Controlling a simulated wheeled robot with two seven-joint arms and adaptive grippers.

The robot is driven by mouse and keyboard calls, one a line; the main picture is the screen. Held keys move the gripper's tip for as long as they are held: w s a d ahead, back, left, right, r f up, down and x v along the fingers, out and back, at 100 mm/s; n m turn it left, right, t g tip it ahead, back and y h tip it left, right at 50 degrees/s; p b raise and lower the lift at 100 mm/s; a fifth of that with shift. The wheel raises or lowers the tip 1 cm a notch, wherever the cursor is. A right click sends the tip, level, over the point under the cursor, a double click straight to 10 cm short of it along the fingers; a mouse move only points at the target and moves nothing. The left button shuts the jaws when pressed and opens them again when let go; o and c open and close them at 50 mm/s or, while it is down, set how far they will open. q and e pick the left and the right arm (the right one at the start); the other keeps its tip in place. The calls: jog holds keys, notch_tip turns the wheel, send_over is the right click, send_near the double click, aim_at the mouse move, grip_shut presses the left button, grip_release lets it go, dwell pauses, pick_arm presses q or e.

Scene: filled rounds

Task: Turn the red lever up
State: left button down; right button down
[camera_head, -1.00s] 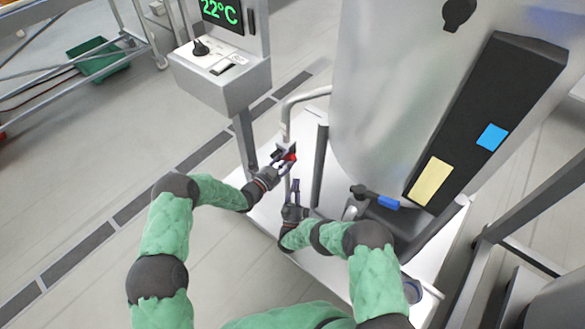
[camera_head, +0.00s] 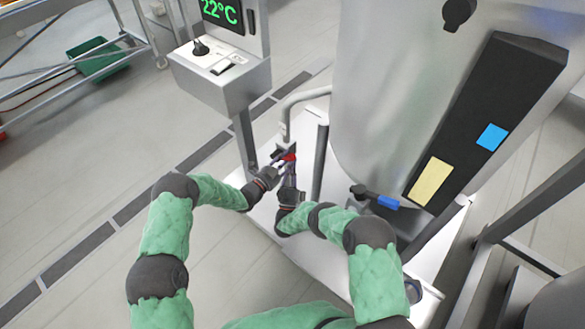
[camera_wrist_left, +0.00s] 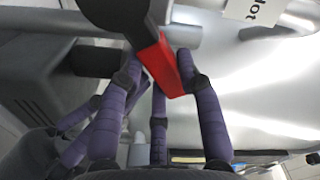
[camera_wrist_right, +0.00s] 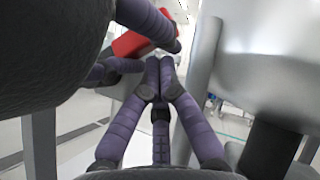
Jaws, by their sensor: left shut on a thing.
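The red lever (camera_head: 289,157) sits on the pipe by the steel tank. Part of it is covered by my grippers in the head view. My left gripper (camera_head: 279,162) is shut on the lever. In the left wrist view the red handle (camera_wrist_left: 168,68) lies between its purple fingers, with a dark part above it. My right gripper (camera_head: 290,180) is just below the lever. In the right wrist view its fingertips (camera_wrist_right: 160,65) are together with nothing between them. The lever (camera_wrist_right: 135,42) shows just beyond them, beside a left-gripper finger; I cannot tell whether they touch.
The steel tank (camera_head: 385,100) and a vertical post (camera_head: 320,160) stand close on the right. A bent pipe (camera_head: 305,94) runs above the lever. A control box (camera_head: 225,85) reading 22°C stands at the left. A blue-handled valve (camera_head: 376,197) is at the right.

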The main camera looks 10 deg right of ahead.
pick_arm(q)
jog(key=shift+f, duration=0.1)
pick_arm(e)
jog(key=shift+w+a+r+n+y, duration=0.1)
jog(key=shift+w+r+n+y, duration=0.05)
jog(key=shift+r+n+y, duration=0.35)
jog(key=shift+w+a+r+n+y, duration=0.15)
jog(key=shift+r+n+y, duration=0.1)
jog(key=shift+n+y, duration=0.25)
jog(key=shift+d+r, duration=0.1)
jog(key=shift+r, duration=0.05)
pick_arm(q)
jog(key=c, duration=0.8)
grip_release()
jog(key=shift+c, duration=0.2)
pick_arm(e)
jog(key=shift+f, duration=0.25)
